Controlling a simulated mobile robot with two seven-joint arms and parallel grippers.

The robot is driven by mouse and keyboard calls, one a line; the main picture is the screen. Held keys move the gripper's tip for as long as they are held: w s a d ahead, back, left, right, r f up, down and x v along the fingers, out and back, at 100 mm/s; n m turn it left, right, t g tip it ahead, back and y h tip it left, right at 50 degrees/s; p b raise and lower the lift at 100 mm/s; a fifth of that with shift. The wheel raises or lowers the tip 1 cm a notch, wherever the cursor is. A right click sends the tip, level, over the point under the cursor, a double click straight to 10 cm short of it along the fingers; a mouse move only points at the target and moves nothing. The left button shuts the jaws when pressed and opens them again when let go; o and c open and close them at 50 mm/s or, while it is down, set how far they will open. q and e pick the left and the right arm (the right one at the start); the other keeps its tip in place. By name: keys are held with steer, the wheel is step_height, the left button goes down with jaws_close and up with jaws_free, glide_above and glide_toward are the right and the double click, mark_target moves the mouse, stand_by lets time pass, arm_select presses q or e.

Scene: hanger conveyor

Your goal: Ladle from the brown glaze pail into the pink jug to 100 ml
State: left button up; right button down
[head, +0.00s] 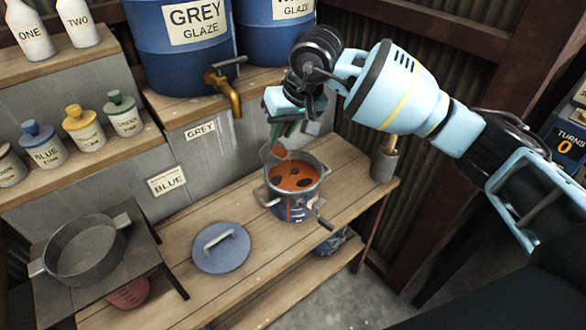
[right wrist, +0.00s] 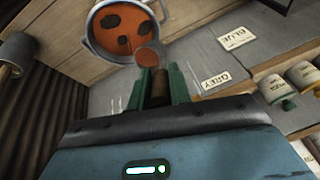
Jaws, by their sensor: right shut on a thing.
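The glaze pail (head: 268,200) stands open on the wooden bench, with orange-brown glaze and dark patches inside. It also shows in the right wrist view (right wrist: 92,42). My right gripper (head: 285,128) is above and just behind the pail, with green fingers shut on the ladle. The ladle (head: 272,152) has its bowl at the pail's far rim; in the right wrist view the bowl (right wrist: 148,55) shows orange-brown, overlapping the rim. I cannot tell how full it is. A pink-red vessel (head: 130,293), possibly the jug, is mostly hidden under a grey stand. My left gripper is out of view.
A blue lid (head: 221,248) lies on the bench left of the pail. A grey pan (head: 85,250) sits on the stand. A blue GREY GLAZE barrel (head: 180,45) with a brass tap stands behind. Small jars (head: 83,128) line the left shelf. The bench between lid and pail is clear.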

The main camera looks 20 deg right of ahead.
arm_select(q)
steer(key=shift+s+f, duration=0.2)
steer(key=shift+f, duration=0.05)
arm_select(e)
steer(key=shift+s+d+f+y, duration=0.1)
steer(key=shift+s+d+y, duration=0.05)
steer(key=shift+d+y, duration=0.2)
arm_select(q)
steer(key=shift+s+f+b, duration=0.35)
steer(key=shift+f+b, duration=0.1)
arm_select(e)
steer(key=shift+s+d+f+y, duration=0.15)
steer(key=shift+d+y, duration=0.2)
steer(key=shift+d, duration=0.05)
stand_by(0.3)
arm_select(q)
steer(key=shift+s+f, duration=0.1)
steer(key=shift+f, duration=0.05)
arm_select(e)
steer(key=shift+d+t, duration=0.25)
steer(key=shift+t, duration=0.15)
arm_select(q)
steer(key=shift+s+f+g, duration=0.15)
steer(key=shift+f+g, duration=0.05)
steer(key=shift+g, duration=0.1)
arm_select(e)
steer(key=shift+s+d+f+y, duration=0.1)
steer(key=shift+y, duration=0.2)
